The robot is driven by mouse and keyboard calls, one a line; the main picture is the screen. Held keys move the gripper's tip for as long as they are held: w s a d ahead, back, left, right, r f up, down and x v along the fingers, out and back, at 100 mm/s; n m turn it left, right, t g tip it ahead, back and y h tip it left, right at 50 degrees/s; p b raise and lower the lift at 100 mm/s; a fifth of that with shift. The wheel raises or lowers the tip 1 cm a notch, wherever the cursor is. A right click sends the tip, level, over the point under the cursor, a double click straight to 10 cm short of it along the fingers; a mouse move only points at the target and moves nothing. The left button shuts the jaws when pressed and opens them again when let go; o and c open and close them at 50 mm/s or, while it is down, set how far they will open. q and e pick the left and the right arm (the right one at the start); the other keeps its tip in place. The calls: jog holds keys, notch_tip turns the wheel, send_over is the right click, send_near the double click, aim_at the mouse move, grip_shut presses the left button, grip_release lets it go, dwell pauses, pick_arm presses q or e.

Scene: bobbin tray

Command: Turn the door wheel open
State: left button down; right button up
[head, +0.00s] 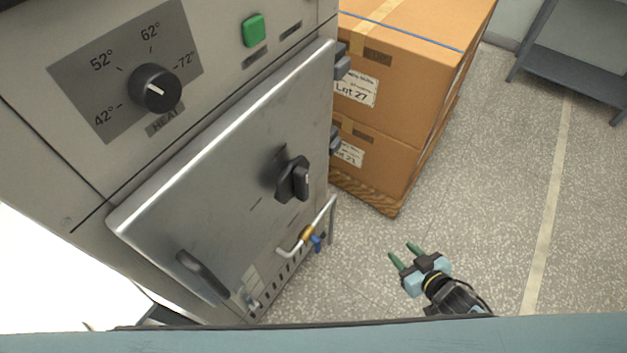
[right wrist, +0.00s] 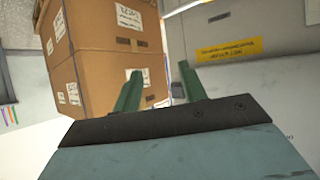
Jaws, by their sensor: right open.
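The steel door (head: 225,170) of the grey machine is closed in the head view. The black door wheel (head: 293,180), a knob with a raised grip bar, sits near the door's right side. A dark bar handle (head: 203,276) is at the door's lower left. My right gripper (head: 404,251) is open and empty, with green fingers, over the floor to the lower right of the wheel and apart from it. In the right wrist view its two fingers (right wrist: 160,90) are spread with nothing between them. The wheel is not seen in that view. My left gripper is not in view.
Stacked cardboard boxes (head: 400,100) on a wooden pallet (head: 366,194) stand right of the machine. A pipe with a blue valve (head: 317,243) is at the machine's lower right. A grey shelf (head: 580,70) is at the far right. The speckled floor (head: 490,200) between is clear.

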jog(key=w+a+r+n+t+y, duration=0.1)
jog(key=a+r+y, duration=0.2)
jog(key=r, duration=0.3)
jog(key=w+a+r+n+y, duration=0.2)
jog(key=a+r, duration=0.2)
jog(key=r, duration=0.2)
jog(key=n+g+y, duration=0.2)
jog(key=n+y, duration=0.1)
jog(key=y, duration=0.2)
send_near(307, 181)
jog(key=x, duration=0.8)
jog(key=shift+w+a, duration=0.25)
jog(key=shift+a, duration=0.1)
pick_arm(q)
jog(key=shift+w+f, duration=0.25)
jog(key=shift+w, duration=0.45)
pick_arm(e)
grip_shut()
